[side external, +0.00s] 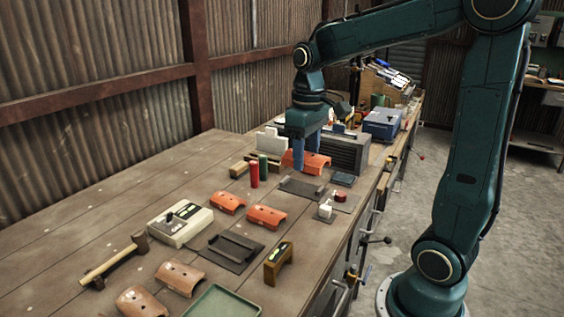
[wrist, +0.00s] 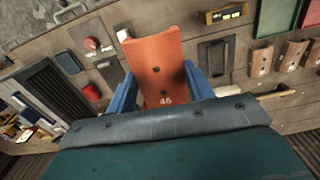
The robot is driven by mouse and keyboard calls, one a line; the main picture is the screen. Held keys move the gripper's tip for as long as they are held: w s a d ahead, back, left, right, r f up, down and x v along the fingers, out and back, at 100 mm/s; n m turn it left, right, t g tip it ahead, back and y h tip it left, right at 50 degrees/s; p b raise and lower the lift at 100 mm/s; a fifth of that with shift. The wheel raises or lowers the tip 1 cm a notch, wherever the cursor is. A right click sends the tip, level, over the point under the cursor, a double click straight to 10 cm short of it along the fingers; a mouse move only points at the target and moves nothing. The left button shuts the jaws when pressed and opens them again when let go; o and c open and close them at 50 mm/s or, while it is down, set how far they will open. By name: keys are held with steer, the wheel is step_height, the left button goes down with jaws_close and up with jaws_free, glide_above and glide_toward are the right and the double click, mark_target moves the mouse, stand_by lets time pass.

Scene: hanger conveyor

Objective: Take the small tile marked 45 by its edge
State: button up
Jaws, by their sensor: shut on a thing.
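The orange curved tile marked 45 (wrist: 155,68) fills the middle of the wrist view, with its number at the edge nearest my gripper and two dark holes along its middle. My gripper (wrist: 160,90) has its blue fingers on either side of that end of the tile and is shut on it. In the side external view, my gripper (side external: 311,152) points down at the far part of the bench, with the tile (side external: 316,162) at its fingers. Whether the tile is clear of the bench is hard to tell.
Red (side external: 255,174) and green cylinders stand left of my gripper; a dark ribbed box (side external: 349,153) is close on its right. Several other orange tiles (side external: 267,216) lie nearer, around a white device (side external: 180,223) and a dark tray (side external: 231,252). Bare bench lies at the left.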

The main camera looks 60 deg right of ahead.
steer(key=shift+r, duration=0.3)
stand_by(0.5)
